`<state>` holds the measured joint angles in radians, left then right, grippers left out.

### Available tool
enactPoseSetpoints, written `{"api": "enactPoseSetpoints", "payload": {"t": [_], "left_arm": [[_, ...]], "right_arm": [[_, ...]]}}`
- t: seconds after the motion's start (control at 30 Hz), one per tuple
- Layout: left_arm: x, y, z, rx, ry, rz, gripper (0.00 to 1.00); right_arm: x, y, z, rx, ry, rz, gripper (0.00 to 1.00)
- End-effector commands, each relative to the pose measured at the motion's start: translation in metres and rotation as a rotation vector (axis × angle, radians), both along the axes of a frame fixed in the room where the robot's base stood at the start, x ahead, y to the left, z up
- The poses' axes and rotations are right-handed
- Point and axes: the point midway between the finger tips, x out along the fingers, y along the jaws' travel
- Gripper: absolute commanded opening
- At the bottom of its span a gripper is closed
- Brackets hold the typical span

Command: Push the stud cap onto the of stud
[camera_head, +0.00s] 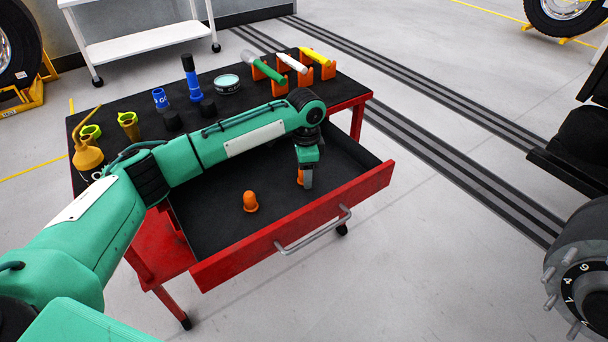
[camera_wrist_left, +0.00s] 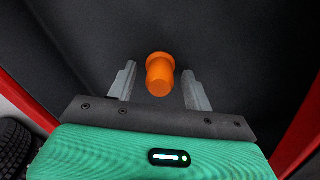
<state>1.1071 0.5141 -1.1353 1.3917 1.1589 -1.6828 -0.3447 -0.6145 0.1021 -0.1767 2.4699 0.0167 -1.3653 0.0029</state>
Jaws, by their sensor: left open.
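An orange stud cap (camera_head: 250,202) stands in the open drawer of the red cart. A second orange stud cap (camera_head: 300,177) is partly hidden behind my left gripper (camera_head: 308,180). In the left wrist view an orange cap (camera_wrist_left: 160,75) lies between and slightly beyond the two open fingers of my left gripper (camera_wrist_left: 158,88), with gaps on both sides. The wheel hub with several metal studs (camera_head: 572,285) is at the lower right of the head view, well away from the gripper. My right gripper is not in view.
The red drawer front (camera_head: 300,225) with its metal handle (camera_head: 315,230) stands in front of the caps. The black cart top (camera_head: 195,85) holds bottles, cans, an orange funnel (camera_head: 87,155) and tools in orange holders. Open floor lies between cart and hub.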

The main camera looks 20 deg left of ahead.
Motion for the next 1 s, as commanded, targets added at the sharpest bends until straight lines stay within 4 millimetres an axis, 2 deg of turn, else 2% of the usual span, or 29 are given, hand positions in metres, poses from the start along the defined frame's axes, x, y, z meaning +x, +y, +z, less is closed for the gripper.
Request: {"api": "enactPoseSetpoints", "payload": {"t": [0.2,0.4,0.47,0.77,0.87,1.0], "left_arm": [[0.0,0.0,-0.001,0.0,0.0,0.0,0.51],[0.0,0.0,0.0,0.0,0.0,0.0,0.12],[0.0,0.0,0.0,0.001,0.0,0.0,0.04],[0.0,0.0,0.002,0.0,0.0,0.0,0.04],[0.0,0.0,0.008,0.0,-0.001,0.0,0.04],[0.0,0.0,0.026,0.0,-0.002,-0.001,0.04]], "right_arm": [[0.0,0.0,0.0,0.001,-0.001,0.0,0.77],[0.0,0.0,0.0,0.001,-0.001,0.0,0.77],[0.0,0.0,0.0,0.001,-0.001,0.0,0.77],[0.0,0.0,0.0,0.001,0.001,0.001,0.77],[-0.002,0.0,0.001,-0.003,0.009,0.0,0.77],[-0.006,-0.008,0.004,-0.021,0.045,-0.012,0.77]]}}
